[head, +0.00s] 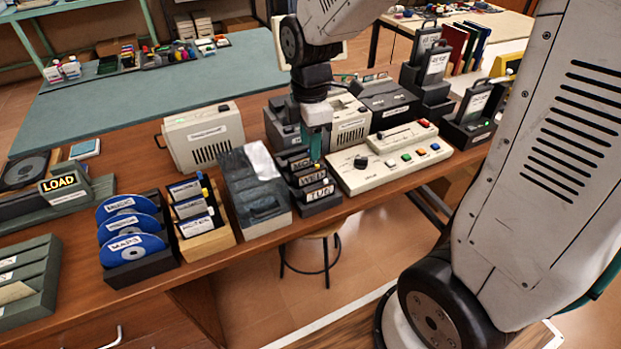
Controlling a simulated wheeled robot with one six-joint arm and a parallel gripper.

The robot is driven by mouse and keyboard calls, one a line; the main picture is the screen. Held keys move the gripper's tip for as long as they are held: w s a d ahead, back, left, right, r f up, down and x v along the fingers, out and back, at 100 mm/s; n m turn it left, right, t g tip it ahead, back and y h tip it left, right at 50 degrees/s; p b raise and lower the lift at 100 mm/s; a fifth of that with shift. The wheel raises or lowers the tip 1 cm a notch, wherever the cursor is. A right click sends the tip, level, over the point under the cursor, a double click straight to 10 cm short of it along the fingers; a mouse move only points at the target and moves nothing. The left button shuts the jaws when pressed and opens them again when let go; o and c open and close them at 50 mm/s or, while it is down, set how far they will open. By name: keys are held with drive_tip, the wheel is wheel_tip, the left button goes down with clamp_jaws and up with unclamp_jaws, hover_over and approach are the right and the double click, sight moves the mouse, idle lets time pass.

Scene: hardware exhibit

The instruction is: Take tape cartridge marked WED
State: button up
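The tape cartridge marked WED (312,179) is dark with a white label. It stands in a small dark rack, between a cartridge that seems to read MO (300,163) behind it and one that seems to read TUE (319,194) in front. My gripper (316,150) points down just above the rack, with a teal finger close to the upper right edge of the cartridges. Whether it touches any of them, and the gap between its fingers, cannot be made out.
A grey bin with a clear lid (254,192) stands close left of the rack. A beige console with colored buttons (390,158) stands close right. Grey and beige machines (350,121) stand behind. Blue discs (132,229) and a wooden cartridge holder (207,243) sit further left.

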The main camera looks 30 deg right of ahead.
sight(306, 172)
drive_tip(key=shift+w+a+f+n, duration=0.1)
drive_tip(key=shift+w+f+n, duration=0.2)
drive_tip(key=shift+f, duration=0.15)
drive_tip(key=shift+w+a+f+n, duration=0.1)
drive_tip(key=shift+w+f+n, duration=0.2)
drive_tip(key=shift+f, duration=0.15)
drive_tip(key=f, duration=0.7)
drive_tip(key=shift+w+d+f, duration=0.1)
drive_tip(key=shift+w+f, duration=0.1)
drive_tip(key=shift+w, duration=0.15)
clamp_jaws()
